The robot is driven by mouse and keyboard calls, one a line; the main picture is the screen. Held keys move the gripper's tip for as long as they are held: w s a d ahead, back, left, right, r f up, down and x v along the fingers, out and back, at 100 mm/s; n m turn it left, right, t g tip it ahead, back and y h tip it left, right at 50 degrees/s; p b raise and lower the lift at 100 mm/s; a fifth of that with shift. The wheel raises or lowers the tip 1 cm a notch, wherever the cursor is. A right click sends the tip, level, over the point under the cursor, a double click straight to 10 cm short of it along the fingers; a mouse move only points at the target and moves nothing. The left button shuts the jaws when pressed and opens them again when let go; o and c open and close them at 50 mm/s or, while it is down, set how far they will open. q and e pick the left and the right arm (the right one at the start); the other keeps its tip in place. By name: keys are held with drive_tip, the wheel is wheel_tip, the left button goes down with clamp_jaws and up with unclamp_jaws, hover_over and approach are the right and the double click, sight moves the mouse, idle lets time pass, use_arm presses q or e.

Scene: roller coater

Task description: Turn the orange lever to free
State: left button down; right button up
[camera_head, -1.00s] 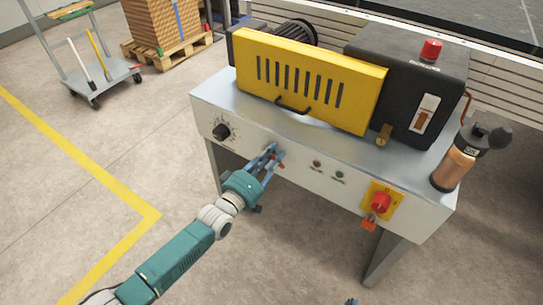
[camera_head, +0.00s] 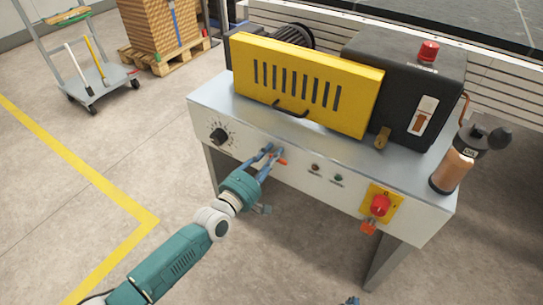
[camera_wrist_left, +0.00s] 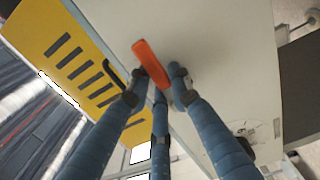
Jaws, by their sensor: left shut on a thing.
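The orange lever (camera_head: 280,161) is on the front panel of the grey machine (camera_head: 300,176). Its tip sticks out to the right of my fingers. In the left wrist view the lever (camera_wrist_left: 150,62) is a plain orange bar, lying slantwise between the blue fingers. My left gripper (camera_head: 268,157) is at the panel, shut on the lever; its fingers also show in the left wrist view (camera_wrist_left: 158,88). The lever's pivot and any marking by it are hidden. Only a small bluish tip, seemingly of my right gripper (camera_head: 351,301), shows at the bottom edge.
On the panel, a black knob (camera_head: 219,136) is left of the lever, and a red rotary switch (camera_head: 380,205) with a padlock is at right. A yellow guard (camera_head: 305,83) stands above. A torch canister (camera_head: 456,165) stands on the right edge.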

use_arm(q)
drive_tip(key=shift+f, duration=0.1)
idle(0.3)
drive_tip(key=c, duration=1.5)
unclamp_jaws()
drive_tip(key=shift+a, duration=0.1)
drive_tip(key=v, duration=1.2)
